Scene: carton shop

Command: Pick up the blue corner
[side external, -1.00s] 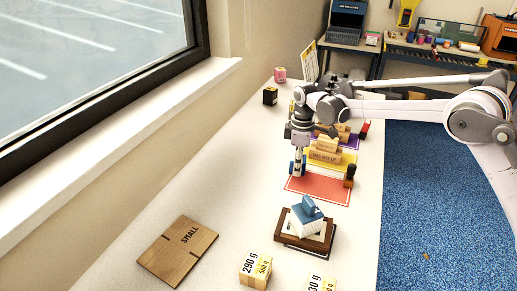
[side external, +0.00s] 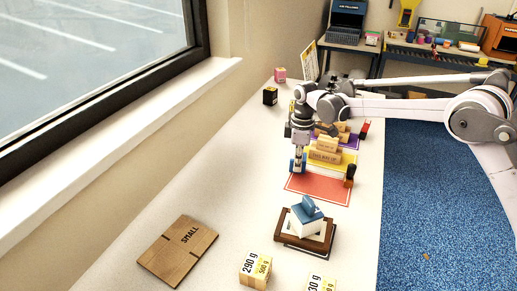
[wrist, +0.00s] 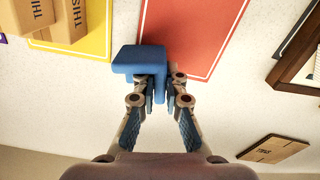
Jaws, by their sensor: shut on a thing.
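The blue corner (wrist: 140,58) is an angular blue piece between my fingertips in the wrist view. My gripper (wrist: 160,90) is shut on it, with the fingers on its lower part. In the side external view my gripper (side external: 298,168) points down at the left edge of the red mat (side external: 318,188). Only small blue patches show at its tips there, and I cannot tell the corner from the finger pads. The wrist view shows the red mat (wrist: 205,30) beside and beyond the corner. I cannot tell whether the corner touches the table.
Cardboard boxes (side external: 324,156) stand on the yellow mat behind. A dark stamp (side external: 349,174) stands at the red mat's right. A blue-and-white block (side external: 306,217) sits on a brown base in front. A flat SMALL carton (side external: 178,250) lies front left.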

